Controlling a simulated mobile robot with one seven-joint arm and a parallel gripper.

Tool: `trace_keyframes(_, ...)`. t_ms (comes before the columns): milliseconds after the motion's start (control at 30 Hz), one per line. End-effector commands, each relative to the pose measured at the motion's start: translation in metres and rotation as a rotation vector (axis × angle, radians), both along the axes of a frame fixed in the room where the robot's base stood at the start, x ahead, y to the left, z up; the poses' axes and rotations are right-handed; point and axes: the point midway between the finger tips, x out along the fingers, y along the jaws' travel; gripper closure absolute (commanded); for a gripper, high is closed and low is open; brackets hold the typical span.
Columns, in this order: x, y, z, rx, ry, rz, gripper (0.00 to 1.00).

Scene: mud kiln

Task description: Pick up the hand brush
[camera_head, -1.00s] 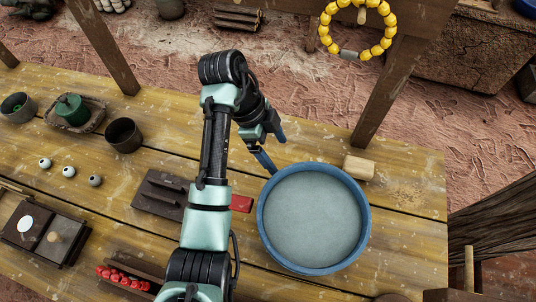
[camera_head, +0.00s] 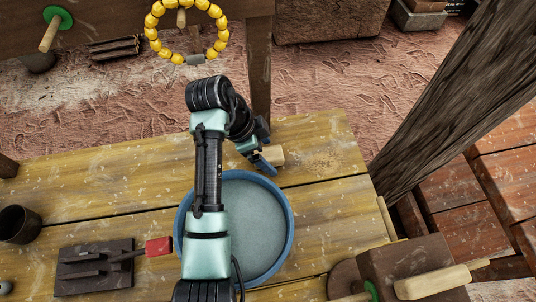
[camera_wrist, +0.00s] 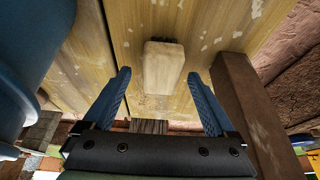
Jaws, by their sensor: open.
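The hand brush looks like a pale wooden block (camera_head: 277,155) on the table, just beyond the blue-rimmed basin in the head view. In the wrist view my gripper (camera_wrist: 159,74) is open and empty, one blue finger on each side of the block, with gaps on both sides.
The blue basin (camera_head: 287,246) stands close by. A table post (camera_head: 258,80) rises just behind the block. A dark tool (camera_head: 94,266) with a red handle end and a dark cup (camera_head: 19,225) are on the left.

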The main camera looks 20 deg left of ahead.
Motion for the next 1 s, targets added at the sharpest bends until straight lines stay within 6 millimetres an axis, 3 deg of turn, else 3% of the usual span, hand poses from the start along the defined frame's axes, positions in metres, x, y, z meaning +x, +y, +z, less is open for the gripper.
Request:
trace_keyframes(133,0.0026,-0.0034,-0.0123,0.001,-0.001,0.000,0.09)
trace_keyframes(367,0.0031,-0.0037,-0.0137,0.001,-0.002,0.000,0.09)
trace_keyframes(867,0.0029,-0.0035,-0.0133,0.001,-0.002,0.000,0.97)
trace_keyframes(1000,0.0030,-0.0034,-0.0131,0.001,-0.002,0.000,1.00)
